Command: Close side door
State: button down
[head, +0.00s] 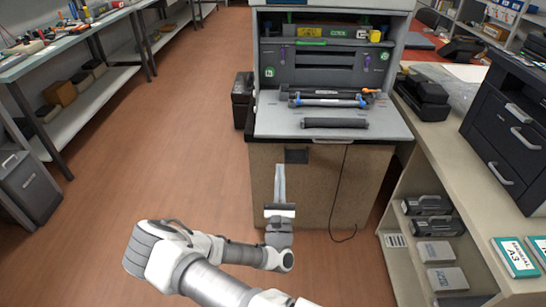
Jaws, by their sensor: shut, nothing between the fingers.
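The large printer (330,28) stands at the back centre with its inner parts exposed. A light grey door panel (279,122) is folded down flat at its front. I cannot tell for certain that this is the side door. A black roller (334,123) and a cartridge with blue ends (325,102) lie on the panel. My gripper (280,169) is shut and empty. In the picture it shows below the panel, in front of the brown cabinet, apart from the cartridges. Whether it touches the cabinet cannot be told.
The brown cabinet (335,180) under the printer has a dark cable hanging down its front. A shelf counter (450,150) with boxes and a black printer (510,130) stands close on the right. A workbench (60,45) runs along the left. The wooden floor (190,130) between is clear.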

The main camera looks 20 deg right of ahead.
jog(key=b, duration=0.1)
send_near(281, 131)
jog(key=w+r, duration=0.3)
jog(key=r, duration=0.1)
jog(key=shift+w+d+r, duration=0.2)
jog(key=shift+w+r, duration=0.05)
jog(key=shift+r, duration=0.45)
jog(key=shift+w+d+r, duration=0.15)
jog(key=shift+w+r, duration=0.1)
jog(key=shift+r, duration=0.45)
jog(key=shift+w+d+r, duration=0.2)
jog(key=shift+w+r, duration=0.05)
jog(key=shift+r, duration=0.45)
jog(key=shift+r+p, duration=0.55)
jog(key=shift+p, duration=0.4)
